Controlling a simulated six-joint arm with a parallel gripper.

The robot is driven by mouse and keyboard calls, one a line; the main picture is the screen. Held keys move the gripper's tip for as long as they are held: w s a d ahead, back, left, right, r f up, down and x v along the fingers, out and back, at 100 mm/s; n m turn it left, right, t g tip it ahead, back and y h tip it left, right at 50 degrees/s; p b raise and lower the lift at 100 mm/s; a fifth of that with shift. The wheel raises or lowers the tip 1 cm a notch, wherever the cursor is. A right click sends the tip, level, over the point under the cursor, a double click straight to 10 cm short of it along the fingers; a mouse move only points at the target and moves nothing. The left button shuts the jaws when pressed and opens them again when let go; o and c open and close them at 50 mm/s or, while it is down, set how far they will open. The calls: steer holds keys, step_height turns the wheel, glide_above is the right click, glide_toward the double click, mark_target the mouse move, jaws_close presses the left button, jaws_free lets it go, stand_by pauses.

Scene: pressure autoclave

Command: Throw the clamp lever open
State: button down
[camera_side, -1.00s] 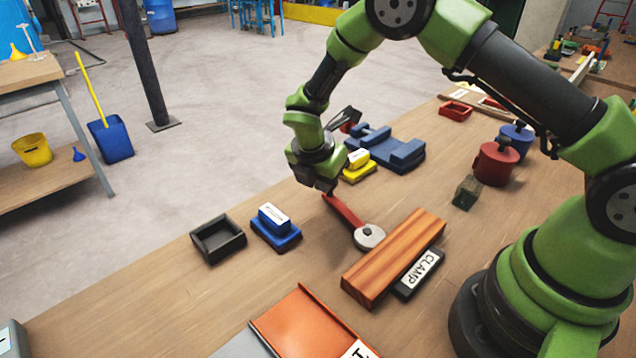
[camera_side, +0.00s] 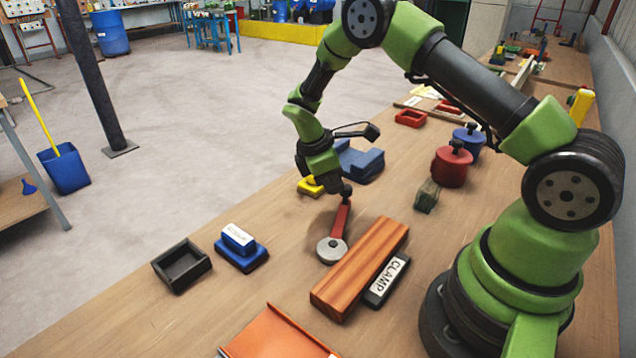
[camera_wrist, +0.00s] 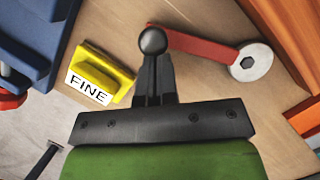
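The clamp lever (camera_side: 341,222) is a flat red arm on a round grey pivot (camera_side: 331,250), lying beside a long wooden block with a CLAMP label (camera_side: 387,281). A dark round knob (camera_wrist: 153,41) is at the lever's free end. My gripper (camera_side: 346,189) is at that end. In the wrist view my gripper's fingers (camera_wrist: 154,75) are close together at the knob and look shut on it, with the knob hiding their tips. The red arm (camera_wrist: 195,45) runs right from there to the pivot bolt (camera_wrist: 249,62).
The wooden block (camera_side: 362,268) stands right of the pivot. A yellow FINE block (camera_wrist: 105,72) and a larger blue block (camera_side: 360,163) lie behind my gripper. A blue block (camera_side: 241,250) and black tray (camera_side: 181,265) are to the left. Red and blue pots (camera_side: 452,165) stand right.

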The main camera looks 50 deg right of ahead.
steer(key=s+m, duration=0.1)
steer(key=s+d+m+y, duration=0.1)
steer(key=m, duration=0.1)
steer(key=shift+s+d+g, duration=0.2)
steer(key=shift+s+g, duration=0.1)
steer(key=shift+g, duration=0.1)
steer(key=shift+s+d+m, duration=0.2)
steer(key=shift+s+m, duration=0.55)
steer(key=shift+m, duration=0.05)
steer(key=shift+y, duration=0.3)
steer(key=w, duration=0.1)
steer(key=w+a, duration=0.2)
steer(key=shift+w, duration=0.35)
steer(key=v, duration=1)
steer(key=shift+r, duration=0.1)
